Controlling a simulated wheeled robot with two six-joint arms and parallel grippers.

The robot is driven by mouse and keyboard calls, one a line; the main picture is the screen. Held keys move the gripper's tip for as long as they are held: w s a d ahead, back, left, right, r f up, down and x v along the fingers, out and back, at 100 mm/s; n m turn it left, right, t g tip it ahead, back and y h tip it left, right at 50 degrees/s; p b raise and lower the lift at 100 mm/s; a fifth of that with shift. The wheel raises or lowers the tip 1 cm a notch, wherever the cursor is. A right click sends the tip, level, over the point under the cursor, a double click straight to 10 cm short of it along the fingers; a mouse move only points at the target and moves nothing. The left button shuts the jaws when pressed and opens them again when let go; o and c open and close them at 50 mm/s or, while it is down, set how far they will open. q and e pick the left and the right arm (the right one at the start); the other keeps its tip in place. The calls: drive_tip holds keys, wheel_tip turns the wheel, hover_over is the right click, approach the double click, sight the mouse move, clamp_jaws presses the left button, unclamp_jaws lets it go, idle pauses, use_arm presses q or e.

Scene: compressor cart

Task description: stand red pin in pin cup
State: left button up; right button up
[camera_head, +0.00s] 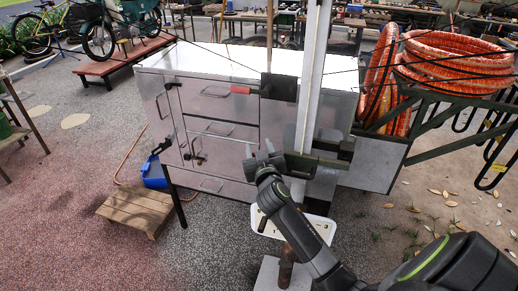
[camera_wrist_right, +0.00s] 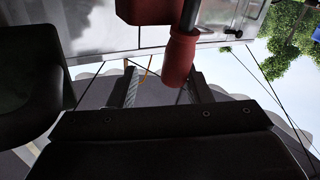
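My right gripper (camera_head: 259,149) is in front of the metal cart's drawers, its two fingers apart. It also shows in the right wrist view (camera_wrist_right: 163,88), open. There a red cylindrical grip (camera_wrist_right: 180,60) on a dark rod overlaps the space between the fingers, close to the right one. It does not look clamped, and I cannot tell its depth. In the head view a small red grip (camera_head: 241,90) is on the cart's upper front, left of a black box (camera_head: 278,87) and above my gripper. I cannot tell whether either is the red pin. I cannot identify the pin cup. My left gripper is not in view.
The metal cart (camera_head: 225,183) has several drawers. Orange hose coils (camera_head: 455,58) hang on a dark rack at right. A wooden step (camera_head: 137,207) and a blue box (camera_head: 154,174) stand at lower left. A white tray (camera_head: 262,224) is below my right gripper.

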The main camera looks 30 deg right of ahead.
drive_tip(key=shift+s+a, duration=0.35)
drive_tip(key=shift+s, duration=0.25)
drive_tip(key=b+v, duration=0.3)
drive_tip(key=v, duration=1.3)
drive_tip(key=shift+s, duration=0.15)
drive_tip(key=shift+f, duration=0.15)
